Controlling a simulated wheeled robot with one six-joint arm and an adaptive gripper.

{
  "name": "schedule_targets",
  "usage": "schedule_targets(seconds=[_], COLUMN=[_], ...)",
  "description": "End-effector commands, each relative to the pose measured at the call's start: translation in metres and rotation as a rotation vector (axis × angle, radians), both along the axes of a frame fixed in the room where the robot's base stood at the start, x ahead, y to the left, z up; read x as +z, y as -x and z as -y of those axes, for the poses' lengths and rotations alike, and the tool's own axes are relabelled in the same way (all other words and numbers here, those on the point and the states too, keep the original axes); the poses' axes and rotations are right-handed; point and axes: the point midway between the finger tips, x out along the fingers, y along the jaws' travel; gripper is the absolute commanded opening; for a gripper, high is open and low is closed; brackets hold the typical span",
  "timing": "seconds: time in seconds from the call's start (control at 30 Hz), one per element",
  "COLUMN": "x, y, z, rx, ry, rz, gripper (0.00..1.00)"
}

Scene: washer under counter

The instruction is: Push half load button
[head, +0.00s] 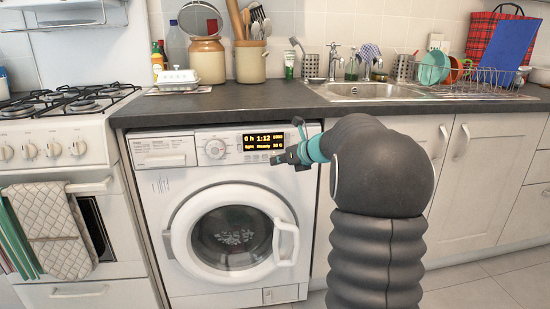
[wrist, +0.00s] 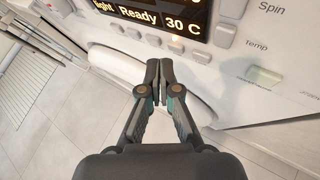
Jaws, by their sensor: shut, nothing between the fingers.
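The white washing machine (head: 172,203) stands under the counter with its round door closed. Its dark display (head: 263,141) is lit in orange, and in the wrist view the display (wrist: 160,15) reads "Ready 30 C". A row of small buttons (wrist: 175,49) runs below the display, with larger ones by the "Spin" and "Temp" labels. I cannot read a half load label, so I cannot tell which button it is. My gripper (head: 275,161) is in front of the panel, just below the display. In the wrist view my gripper (wrist: 159,68) is shut and empty, fingertips near the small buttons; contact is unclear.
The door handle (head: 287,243) sticks out below my gripper. The dark counter (head: 240,95) overhangs above, with jars, a sink (head: 365,91) and a dish rack. A white stove (head: 60,140) stands at left and cabinets (head: 475,170) at right.

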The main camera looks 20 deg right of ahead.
Motion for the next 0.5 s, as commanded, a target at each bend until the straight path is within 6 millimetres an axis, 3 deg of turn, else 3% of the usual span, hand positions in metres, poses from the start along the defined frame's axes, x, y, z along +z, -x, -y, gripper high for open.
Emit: schedule_targets(seconds=[0.3,0.5], x=[0.000,0.000], y=[0.002,0.017], z=[-0.001,-0.005], rx=[0.000,-0.001], ry=[0.000,0.000], rz=[0.000,0.001], gripper=[0.00,0.00])
